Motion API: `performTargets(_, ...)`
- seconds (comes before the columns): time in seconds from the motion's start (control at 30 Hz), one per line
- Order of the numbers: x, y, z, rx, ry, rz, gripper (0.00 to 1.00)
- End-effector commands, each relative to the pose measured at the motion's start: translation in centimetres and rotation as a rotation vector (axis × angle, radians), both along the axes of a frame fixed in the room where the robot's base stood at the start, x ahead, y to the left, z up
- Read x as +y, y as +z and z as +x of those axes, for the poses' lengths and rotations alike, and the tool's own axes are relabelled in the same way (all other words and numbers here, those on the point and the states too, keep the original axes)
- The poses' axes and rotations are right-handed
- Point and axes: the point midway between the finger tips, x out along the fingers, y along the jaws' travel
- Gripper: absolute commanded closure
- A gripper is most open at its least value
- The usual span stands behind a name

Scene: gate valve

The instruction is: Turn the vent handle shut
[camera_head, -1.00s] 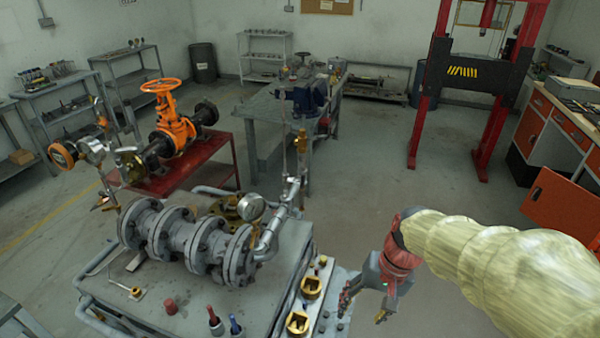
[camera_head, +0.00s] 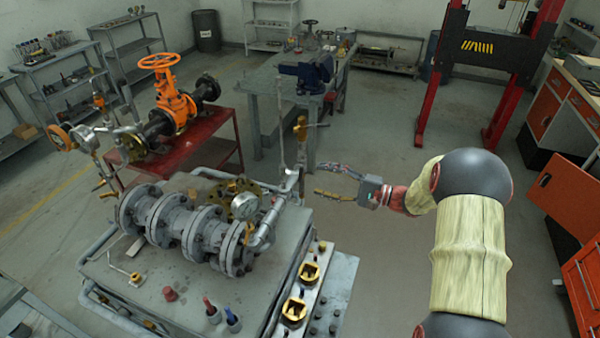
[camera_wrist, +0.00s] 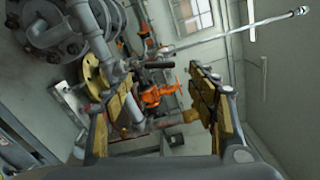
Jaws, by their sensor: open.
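The grey flanged pipe assembly (camera_head: 190,230) with a pressure gauge (camera_head: 271,201) sits on a grey bench (camera_head: 190,305), close left of my gripper. A table with a blue vise (camera_head: 306,73) stands behind. An orange valve (camera_head: 172,105) stands at left.

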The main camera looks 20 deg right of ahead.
Motion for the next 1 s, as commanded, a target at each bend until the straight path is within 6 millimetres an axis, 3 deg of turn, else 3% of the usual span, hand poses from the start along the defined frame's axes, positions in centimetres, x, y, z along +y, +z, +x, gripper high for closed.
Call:
performTargets(0.5, 5.5, 0.0, 3.9, -0.002, 0.003, -0.007, 0.42)
performTargets(0.9, 6.2, 0.0, 4.5, -0.001, 0.001, -0.007, 0.42)
performTargets(1.0, 6.2, 0.0, 4.5, -0.001, 0.001, -0.007, 0.47)
